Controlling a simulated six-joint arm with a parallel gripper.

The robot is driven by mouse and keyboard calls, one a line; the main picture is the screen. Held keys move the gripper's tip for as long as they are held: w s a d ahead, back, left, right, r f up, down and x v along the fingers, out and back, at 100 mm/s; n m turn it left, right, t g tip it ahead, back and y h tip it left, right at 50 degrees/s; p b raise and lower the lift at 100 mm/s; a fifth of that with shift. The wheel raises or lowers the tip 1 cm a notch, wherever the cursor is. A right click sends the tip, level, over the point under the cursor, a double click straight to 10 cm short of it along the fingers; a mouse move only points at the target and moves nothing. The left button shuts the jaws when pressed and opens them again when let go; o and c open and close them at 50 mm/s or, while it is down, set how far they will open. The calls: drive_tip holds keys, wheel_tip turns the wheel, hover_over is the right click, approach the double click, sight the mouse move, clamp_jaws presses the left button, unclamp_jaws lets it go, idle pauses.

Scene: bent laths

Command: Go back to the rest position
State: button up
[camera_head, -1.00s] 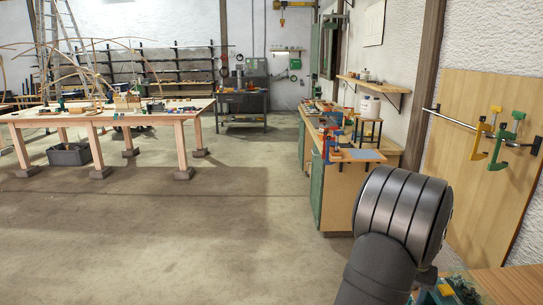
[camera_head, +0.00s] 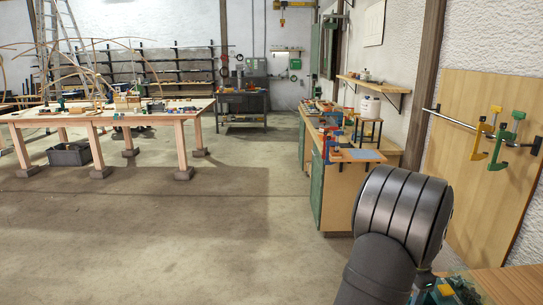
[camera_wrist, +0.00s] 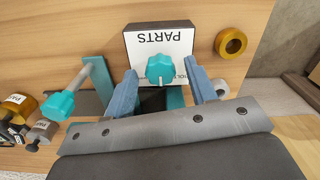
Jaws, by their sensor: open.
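My gripper (camera_wrist: 162,67) shows in the wrist view, with two blue fingers standing apart and nothing held between them. A teal knob (camera_wrist: 160,68) appears in the gap between the fingers, seemingly beyond them; I cannot tell its exact distance. A teal clamp-like piece with a knob (camera_wrist: 60,104) lies to the left of the fingers.
In the wrist view, a box marked PARTS (camera_wrist: 150,40) stands behind the fingers, with a yellow ring (camera_wrist: 231,43) to its right and labelled round pieces (camera_wrist: 42,131) at left. In the head view, clamps (camera_head: 481,138) hang on a right-hand rail; open floor (camera_head: 200,240) lies left.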

drive_tip(key=shift+r, duration=1.9)
drive_tip(key=o, duration=1.1)
drive_tip(key=s+d+r+m, duration=0.1)
drive_tip(key=d+r, duration=0.3)
drive_tip(key=r, duration=0.6)
drive_tip(key=s+d+r+m, duration=0.15)
drive_tip(key=d+r, duration=0.35)
drive_tip(key=r, duration=0.5)
wheel_tip(320, 180, down, 10)
drive_tip(key=shift+s+a+r, duration=0.1)
drive_tip(key=shift+s+r, duration=0.05)
drive_tip(key=shift+r, duration=0.1)
wheel_tip(320, 180, up, 10)
drive_tip(key=shift+f, duration=0.1)
